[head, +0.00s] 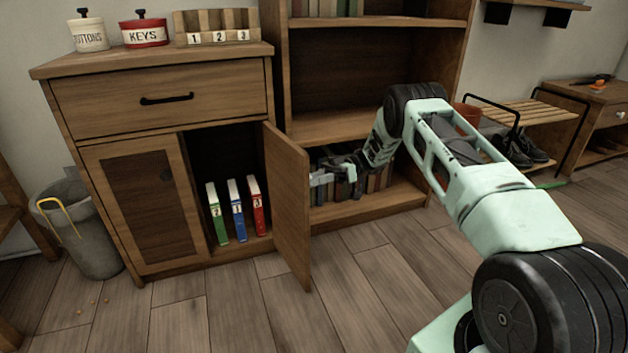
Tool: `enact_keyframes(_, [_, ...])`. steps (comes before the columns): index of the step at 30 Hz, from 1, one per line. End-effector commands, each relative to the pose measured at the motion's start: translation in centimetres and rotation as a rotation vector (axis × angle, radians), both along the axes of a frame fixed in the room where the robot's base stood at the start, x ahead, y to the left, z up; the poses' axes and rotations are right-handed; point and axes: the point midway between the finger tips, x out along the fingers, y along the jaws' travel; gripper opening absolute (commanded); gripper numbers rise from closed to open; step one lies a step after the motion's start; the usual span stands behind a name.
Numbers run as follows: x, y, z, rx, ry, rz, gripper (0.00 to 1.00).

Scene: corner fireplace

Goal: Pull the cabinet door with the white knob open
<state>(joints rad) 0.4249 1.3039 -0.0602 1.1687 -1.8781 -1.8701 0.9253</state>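The wooden cabinet (155,65) has two lower doors. Its right door (288,205) stands swung well out on its right side, and its inner face shows. No white knob shows on it; its outer face is hidden. The left door (115,205) is shut and has a dark panel with a dark round spot at its upper right. My gripper (322,180) is just right of the open door, on its outer side, in front of the low bookshelf compartment. Its fingers are small and partly behind the door, so I cannot tell whether they are open or touch it.
Green, blue and red binders (236,209) stand inside the cabinet. A wire-handled bin (85,235) is at left. A bookshelf (375,125) adjoins the cabinet. A shoe bench (530,112) and a small unit with a pale knob (620,114) stand at right. Floor ahead is clear.

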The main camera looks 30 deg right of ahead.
Motion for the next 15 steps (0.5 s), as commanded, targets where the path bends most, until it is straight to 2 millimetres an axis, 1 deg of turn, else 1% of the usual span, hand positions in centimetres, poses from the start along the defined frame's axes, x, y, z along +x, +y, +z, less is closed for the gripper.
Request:
enact_keyframes(2, [0.03,0.12,0.11,0.003,-0.002,0.002,0.00])
enact_keyframes(3, [0.03,0.12,0.12,0.002,-0.002,0.001,0.42])
enact_keyframes(4, [0.04,0.11,0.10,0.002,-0.002,0.001,0.50])
enact_keyframes(5, [0.04,0.11,0.10,0.002,-0.002,0.001,0.53])
enact_keyframes(12, [0.04,0.05,0.07,0.002,-0.001,-0.001,0.53])
enact_keyframes(15, [0.03,-0.32,0.09,0.001,-0.001,-0.001,0.53])
